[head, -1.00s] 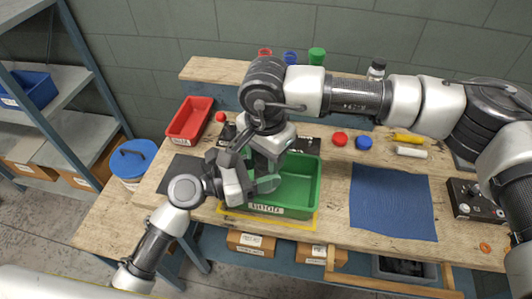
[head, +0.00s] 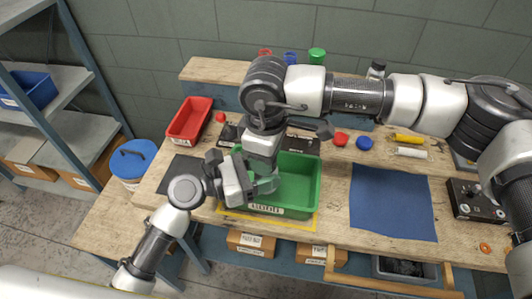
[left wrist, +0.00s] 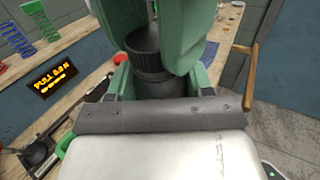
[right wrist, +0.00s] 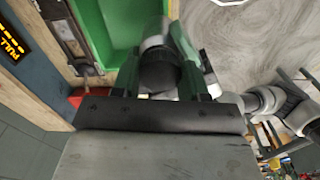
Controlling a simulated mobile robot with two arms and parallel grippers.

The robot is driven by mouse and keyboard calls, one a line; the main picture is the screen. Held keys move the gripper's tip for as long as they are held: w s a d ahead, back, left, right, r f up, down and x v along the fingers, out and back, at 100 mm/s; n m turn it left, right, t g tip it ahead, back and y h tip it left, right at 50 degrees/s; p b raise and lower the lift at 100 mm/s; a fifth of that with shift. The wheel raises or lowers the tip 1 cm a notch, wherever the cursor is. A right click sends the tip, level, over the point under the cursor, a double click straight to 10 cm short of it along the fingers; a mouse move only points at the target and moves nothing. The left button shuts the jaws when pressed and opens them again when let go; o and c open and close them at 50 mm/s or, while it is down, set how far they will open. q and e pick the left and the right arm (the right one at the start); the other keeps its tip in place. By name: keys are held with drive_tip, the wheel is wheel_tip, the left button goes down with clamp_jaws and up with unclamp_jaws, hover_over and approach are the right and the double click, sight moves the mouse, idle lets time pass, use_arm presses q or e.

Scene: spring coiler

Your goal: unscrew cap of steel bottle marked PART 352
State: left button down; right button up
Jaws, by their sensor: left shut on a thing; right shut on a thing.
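My left gripper (head: 266,186) reaches in from the left over the green bin (head: 300,205), its green fingers closed. In the left wrist view its fingers close on a dark cylindrical thing (left wrist: 150,62), apparently the bottle, in shadow. My right gripper (right wrist: 165,62) points down from above, just over the left one. In the right wrist view its green fingers are around a dark round cap (right wrist: 158,76), with a grey, metal-looking part (right wrist: 152,42) beyond it. In the head view the grippers hide bottle and cap. No PART 352 marking is readable, and any gap between cap and bottle cannot be seen.
A red bin (head: 189,119) stands back left, and a blue-lidded bucket (head: 132,160) beside the bench. A blue mat (head: 392,202) lies clear on the right. A control box (head: 474,202) is at far right. Red (head: 341,139) and blue (head: 364,143) caps lie behind.

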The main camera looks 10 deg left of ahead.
drive_tip(key=shift+d, duration=0.1)
drive_tip(key=o, duration=1)
drive_tip(key=shift+r, duration=0.1)
